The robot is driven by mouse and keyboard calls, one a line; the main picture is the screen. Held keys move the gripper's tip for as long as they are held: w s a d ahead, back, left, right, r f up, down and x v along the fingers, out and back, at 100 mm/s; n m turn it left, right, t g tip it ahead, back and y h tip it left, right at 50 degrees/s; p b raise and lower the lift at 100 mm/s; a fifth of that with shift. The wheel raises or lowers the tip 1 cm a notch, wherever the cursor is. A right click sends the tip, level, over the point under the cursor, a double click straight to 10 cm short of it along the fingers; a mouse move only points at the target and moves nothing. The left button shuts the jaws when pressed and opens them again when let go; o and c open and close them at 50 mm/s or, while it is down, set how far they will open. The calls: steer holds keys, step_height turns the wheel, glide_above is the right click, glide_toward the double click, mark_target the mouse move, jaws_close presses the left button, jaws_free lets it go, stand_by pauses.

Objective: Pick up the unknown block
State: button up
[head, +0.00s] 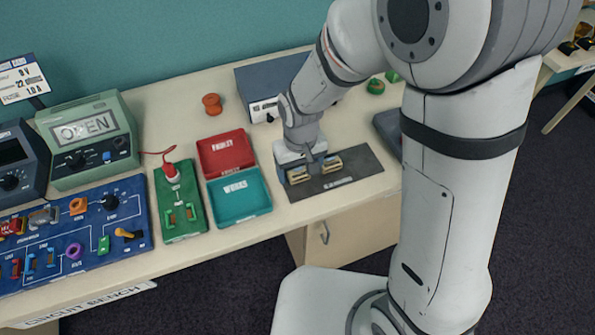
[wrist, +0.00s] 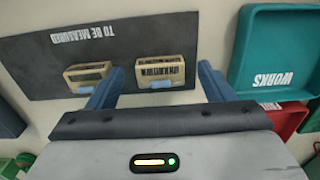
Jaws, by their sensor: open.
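Two tan blocks lie on a dark mat (head: 358,168) lettered "TO BE MEASURED" in the wrist view (wrist: 40,50). The block nearer the teal tray (head: 298,175) reads "UNKNOWN" in the wrist view (wrist: 160,70). The other block (head: 331,163) lies beside it; its face is too small to read in the wrist view (wrist: 88,75). My gripper (head: 301,170) is open and low over the mat. In the wrist view its fingers (wrist: 160,80) stand on either side of the "UNKNOWN" block, with one finger in the narrow gap between the two blocks.
A teal tray (head: 240,195) marked "WORKS" and a red tray (head: 226,152) stand left of the mat. A green board (head: 180,222) and a blue circuit panel (head: 75,238) lie further left. A grey-blue box (head: 262,85) stands behind. A meter (head: 88,140) reads "OPEN".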

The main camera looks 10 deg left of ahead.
steer(key=shift+f, duration=0.4)
steer(key=c, duration=1.1)
